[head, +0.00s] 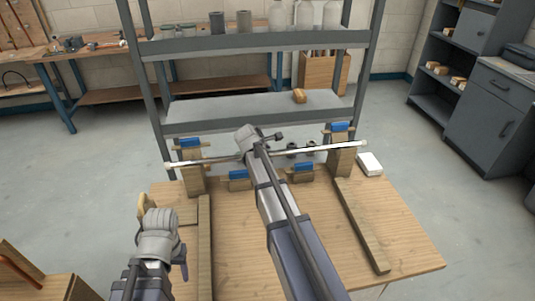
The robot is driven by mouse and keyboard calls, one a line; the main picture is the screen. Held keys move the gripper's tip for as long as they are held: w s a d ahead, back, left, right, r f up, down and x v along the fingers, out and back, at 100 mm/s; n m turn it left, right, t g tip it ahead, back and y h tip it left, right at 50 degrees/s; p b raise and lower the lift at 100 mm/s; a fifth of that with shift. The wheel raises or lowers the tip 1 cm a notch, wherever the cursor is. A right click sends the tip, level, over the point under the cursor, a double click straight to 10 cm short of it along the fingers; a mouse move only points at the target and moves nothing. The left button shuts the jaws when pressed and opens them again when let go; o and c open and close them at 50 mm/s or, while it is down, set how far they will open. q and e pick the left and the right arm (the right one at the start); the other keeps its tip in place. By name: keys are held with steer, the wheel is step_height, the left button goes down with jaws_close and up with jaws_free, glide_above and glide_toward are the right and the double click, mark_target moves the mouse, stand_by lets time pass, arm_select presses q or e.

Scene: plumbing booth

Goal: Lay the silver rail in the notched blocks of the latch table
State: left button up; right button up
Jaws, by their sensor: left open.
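The silver rail (310,150) is a long thin bright rod lying across the back of the wooden latch table (410,245). It crosses the left notched block (193,181) and the right notched block (341,161), both wooden with blue tops. Its ends stick out past both blocks. I cannot tell whether it sits fully in the notches. My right gripper (250,142) is over the rail's middle and hides part of it; its fingers are unclear. My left gripper (160,222) is open over the table's left side, in front of the left block and apart from the rail.
Two low blue-topped blocks (303,173) stand between the tall ones. A wooden strip (362,225) lies on the right, and another (204,245) on the left. A white box (370,164) is at the back right. A grey shelf rack (255,105) stands behind. The table's right front is clear.

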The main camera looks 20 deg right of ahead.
steer(key=shift+r, duration=0.1)
steer(key=shift+r+p, duration=0.35)
steer(key=shift+p, duration=0.1)
steer(key=p+v, duration=0.8)
steer(key=v, duration=0.3)
steer(key=s+a+f+m+g+y, duration=0.2)
steer(key=s+a+m, duration=0.3)
steer(key=s+a, duration=0.7)
steer(key=s+a+f+m+g+y, duration=0.2)
steer(key=s+a+m, duration=0.3)
steer(key=s+a, duration=0.7)
steer(key=shift+s+f+g+y+p, duration=0.3)
steer(key=shift+s+g+y, duration=0.25)
steer(key=shift+s, duration=0.7)
steer(key=shift+a, duration=0.1)
